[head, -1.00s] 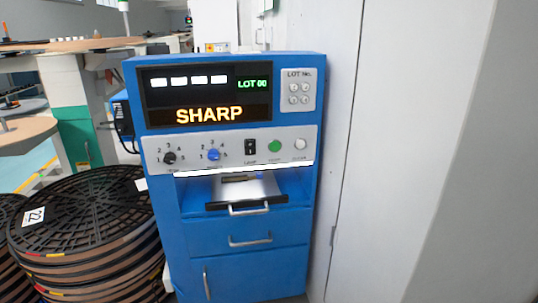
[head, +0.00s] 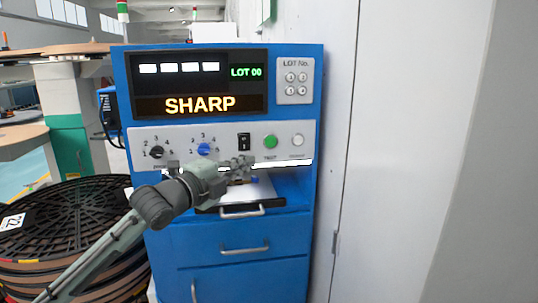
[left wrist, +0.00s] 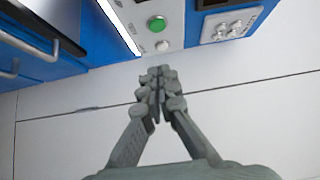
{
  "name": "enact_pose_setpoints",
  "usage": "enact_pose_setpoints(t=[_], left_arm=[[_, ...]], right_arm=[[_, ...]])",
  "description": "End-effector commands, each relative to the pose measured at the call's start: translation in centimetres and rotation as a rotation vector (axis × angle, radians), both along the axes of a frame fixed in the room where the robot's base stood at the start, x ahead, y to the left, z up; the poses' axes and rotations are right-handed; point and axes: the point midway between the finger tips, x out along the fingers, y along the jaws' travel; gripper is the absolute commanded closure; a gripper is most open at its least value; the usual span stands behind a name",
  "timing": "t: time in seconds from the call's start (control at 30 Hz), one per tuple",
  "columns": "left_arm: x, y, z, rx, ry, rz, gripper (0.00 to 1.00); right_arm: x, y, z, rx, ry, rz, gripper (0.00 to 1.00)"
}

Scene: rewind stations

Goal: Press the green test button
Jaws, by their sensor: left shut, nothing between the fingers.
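The green test button (head: 270,142) is round and sits on the light grey control panel (head: 225,139) of a blue machine, between a black rocker switch (head: 244,142) and a white button (head: 297,140). My left gripper (head: 243,165) is shut and empty, in front of the panel's lower edge, below and left of the green button in the head view. In the left wrist view the green button (left wrist: 157,24) shows beyond the closed fingertips (left wrist: 158,72), apart from them. The white button (left wrist: 163,47) shows between them in that picture. My right gripper is in neither view.
The display above reads SHARP (head: 200,104) and LOT 00. A LOT No. keypad (head: 295,80) is at upper right. An open tray (head: 250,210) with a handle is below the panel. Stacked black reels (head: 65,215) stand at left, and a pale wall (head: 420,150) at right.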

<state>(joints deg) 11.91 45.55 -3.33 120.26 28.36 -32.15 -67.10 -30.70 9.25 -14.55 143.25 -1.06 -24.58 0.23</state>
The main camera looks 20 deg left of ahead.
Motion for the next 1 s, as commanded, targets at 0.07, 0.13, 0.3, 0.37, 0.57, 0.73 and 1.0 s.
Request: enact_pose_setpoints(t=[0.07, 0.13, 0.3, 0.37, 0.57, 0.73, 1.0], left_arm=[[0.0, -0.1, 0.3, 0.009, -0.009, -0.004, 1.0], [0.0, -0.1, 0.4, 0.009, -0.009, -0.004, 1.0], [0.0, 0.0, 0.3, 0.007, -0.008, -0.003, 1.0], [0.1, -0.1, 0.3, 0.006, -0.008, -0.002, 1.0], [2.2, -0.5, 0.4, 0.002, -0.008, 0.0, 1.0], [5.7, -1.4, 0.4, 0.0, -0.008, -0.002, 1.0], [10.8, -1.7, 0.2, 0.005, -0.005, 0.001, 1.0]], right_arm=[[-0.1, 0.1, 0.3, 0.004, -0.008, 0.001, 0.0], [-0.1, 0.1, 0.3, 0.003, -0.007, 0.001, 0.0], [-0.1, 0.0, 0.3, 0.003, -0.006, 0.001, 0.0], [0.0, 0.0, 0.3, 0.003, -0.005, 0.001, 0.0], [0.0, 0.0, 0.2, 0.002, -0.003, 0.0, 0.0], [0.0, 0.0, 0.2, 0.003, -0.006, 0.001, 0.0], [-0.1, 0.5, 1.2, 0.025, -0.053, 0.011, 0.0]])
